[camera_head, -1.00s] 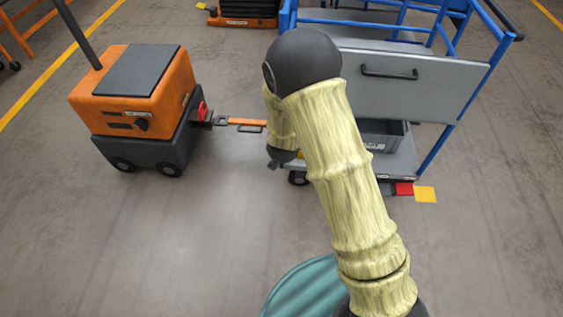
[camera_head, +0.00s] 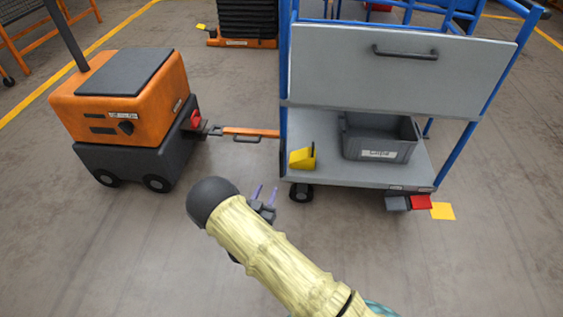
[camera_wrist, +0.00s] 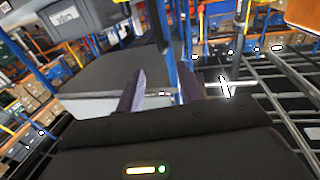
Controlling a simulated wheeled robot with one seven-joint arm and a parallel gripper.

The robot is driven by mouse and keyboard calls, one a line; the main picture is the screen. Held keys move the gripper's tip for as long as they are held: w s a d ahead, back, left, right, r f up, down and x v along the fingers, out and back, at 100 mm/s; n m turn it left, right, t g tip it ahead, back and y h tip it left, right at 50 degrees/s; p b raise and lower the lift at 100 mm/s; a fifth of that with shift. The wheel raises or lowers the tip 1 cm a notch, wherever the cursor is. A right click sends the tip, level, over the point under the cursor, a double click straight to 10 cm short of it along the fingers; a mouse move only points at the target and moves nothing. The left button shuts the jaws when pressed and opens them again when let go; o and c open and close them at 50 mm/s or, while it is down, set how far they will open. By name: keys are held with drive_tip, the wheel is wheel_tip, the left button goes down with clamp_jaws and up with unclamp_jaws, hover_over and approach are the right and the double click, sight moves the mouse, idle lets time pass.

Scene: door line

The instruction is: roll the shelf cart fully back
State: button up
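The shelf cart (camera_head: 400,72) stands ahead, with a blue tube frame, a grey front panel and a black bar handle (camera_head: 405,53) on that panel. Its lower shelf (camera_head: 350,178) carries a grey bin and a yellow scoop-like piece. A grey pedal (camera_head: 396,203) and a red pedal (camera_head: 420,202) stick out under its front right corner. My gripper (camera_head: 264,192) is open and empty, low in front of the cart's left side, apart from it. In the wrist view its two purple fingers (camera_wrist: 162,88) are spread, with a grey surface beyond them.
An orange tug (camera_head: 125,115) stands left, and an orange bar (camera_head: 250,132) runs from it to the cart's left side. A yellow floor mark (camera_head: 443,211) lies right of the pedals. An orange-based black stack (camera_head: 246,25) stands behind. Floor in front is clear.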

sight(281, 158)
drive_tip(key=b+x, duration=0.6)
drive_tip(key=x, duration=1)
drive_tip(key=shift+w+d+f, duration=0.1)
drive_tip(key=shift+w+d, duration=0.05)
drive_tip(key=shift+w, duration=0.1)
drive_tip(key=shift+w+d+b, duration=0.1)
drive_tip(key=shift+w+b, duration=0.2)
drive_tip(key=shift+w, duration=0.15)
drive_tip(key=shift+c, duration=0.5)
clamp_jaws()
